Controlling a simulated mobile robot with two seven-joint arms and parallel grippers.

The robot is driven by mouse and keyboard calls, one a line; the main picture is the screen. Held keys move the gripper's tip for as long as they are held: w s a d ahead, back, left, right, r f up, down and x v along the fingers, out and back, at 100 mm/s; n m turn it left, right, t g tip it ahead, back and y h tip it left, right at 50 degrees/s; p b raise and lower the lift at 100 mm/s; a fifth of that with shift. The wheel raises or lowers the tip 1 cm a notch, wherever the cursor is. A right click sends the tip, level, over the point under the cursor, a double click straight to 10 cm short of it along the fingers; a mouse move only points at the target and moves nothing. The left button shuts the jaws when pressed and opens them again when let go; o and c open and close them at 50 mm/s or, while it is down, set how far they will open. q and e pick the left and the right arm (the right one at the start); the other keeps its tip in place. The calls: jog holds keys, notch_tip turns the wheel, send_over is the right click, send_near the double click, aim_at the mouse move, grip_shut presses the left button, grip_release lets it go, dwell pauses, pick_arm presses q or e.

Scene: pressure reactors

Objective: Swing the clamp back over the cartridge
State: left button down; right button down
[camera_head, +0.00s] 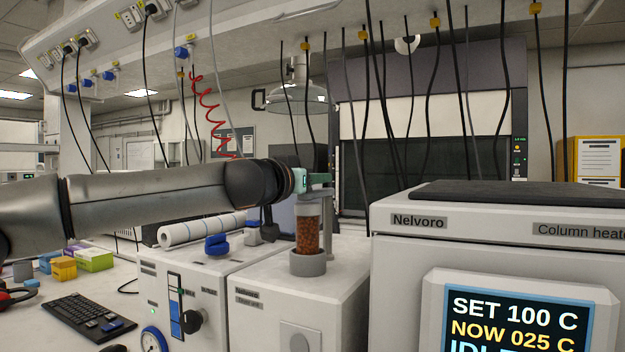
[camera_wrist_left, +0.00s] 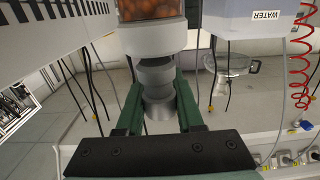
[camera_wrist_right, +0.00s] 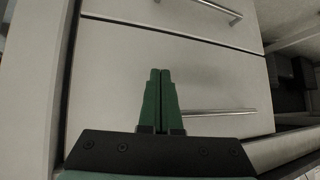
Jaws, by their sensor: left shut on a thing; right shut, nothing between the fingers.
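The cartridge (camera_head: 309,232), a clear tube of brown granules, stands upright in a grey round holder (camera_head: 307,263) on a white box. A thin post (camera_head: 328,235) rises just right of it. My left gripper (camera_head: 318,180) is at the cartridge's top end. In the left wrist view, its green fingers (camera_wrist_left: 158,98) are shut on a grey stepped knob (camera_wrist_left: 155,76), which I take as part of the clamp. The knob lines up with the cartridge's pale collar (camera_wrist_left: 152,40). The rest of the clamp is hidden or unclear. My right gripper (camera_wrist_right: 160,75) is shut and empty, in front of pale drawers.
The column heater (camera_head: 480,225) stands close on the right. A keyboard (camera_head: 85,318) lies on the bench. Black cables and a red coiled hose (camera_head: 208,100) hang from above.

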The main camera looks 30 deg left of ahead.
pick_arm(q)
jog(key=shift+d, duration=0.1)
dwell(0.4)
jog(key=c, duration=0.5)
grip_release()
jog(key=shift+s, duration=0.1)
jog(key=s+b, duration=0.2)
jog(key=s, duration=1)
jog(key=shift+s+a, duration=0.2)
